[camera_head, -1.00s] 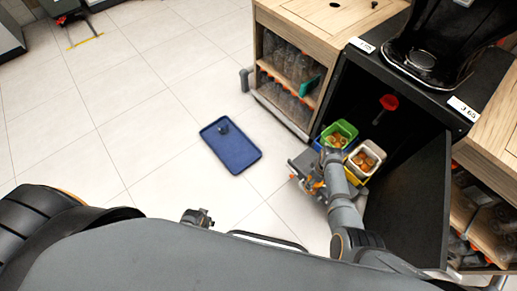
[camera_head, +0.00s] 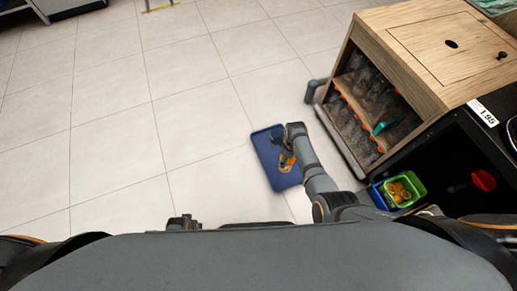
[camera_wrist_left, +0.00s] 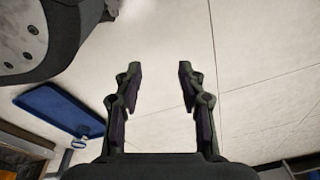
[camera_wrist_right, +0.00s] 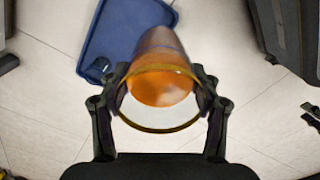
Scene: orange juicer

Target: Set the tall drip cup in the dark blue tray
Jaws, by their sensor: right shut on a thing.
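The dark blue tray (camera_head: 264,145) lies on the floor in the head view, partly hidden by my right arm. It also shows in the right wrist view (camera_wrist_right: 112,30) and the left wrist view (camera_wrist_left: 50,105). My right gripper (camera_wrist_right: 160,88) is shut on the tall drip cup (camera_wrist_right: 158,55), which has an orange look inside a pale rim. The cup overlaps the tray's near right part in that view; its height above the tray cannot be told. My left gripper (camera_wrist_left: 160,68) is open and empty, away from the tray.
A wooden cabinet (camera_head: 440,50) with bottles stands to the right. The floor to the left is clear.

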